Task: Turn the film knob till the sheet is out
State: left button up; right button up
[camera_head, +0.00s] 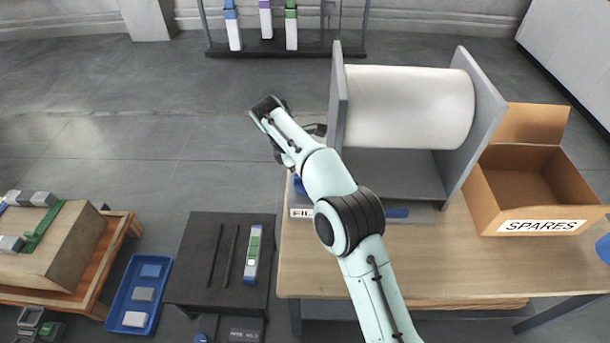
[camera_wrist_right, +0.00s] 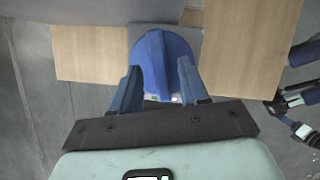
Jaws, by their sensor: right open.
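The blue film knob (camera_wrist_right: 162,60) fills the middle of the right wrist view, in front of a grey base. My right gripper (camera_wrist_right: 159,72) is open, with one blue finger on each side of the knob. I cannot tell whether the fingers touch it. In the head view my right arm reaches to the left of the film roll (camera_head: 410,105) and hides most of the gripper. A bit of blue, likely the knob (camera_head: 299,185), shows beside the arm. The white roll lies between two grey side plates. A narrow blue strip (camera_head: 397,213) shows at the base front. I cannot make out my left gripper.
The wooden table (camera_head: 450,265) carries the roll stand, a partly covered label (camera_head: 300,213) and an open SPARES box (camera_head: 530,190). A low black table (camera_head: 200,260) stands to the left, beside a blue tray (camera_head: 122,300). The floor behind is clear up to a rack (camera_head: 285,48).

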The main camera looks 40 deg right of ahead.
jog(key=shift+s+d+f, duration=0.1)
jog(key=shift+d+f, duration=0.15)
jog(key=shift+f, duration=0.4)
pick_arm(q)
jog(key=shift+w+a+f, duration=0.25)
jog(key=shift+w+f, duration=0.05)
jog(key=shift+w, duration=0.2)
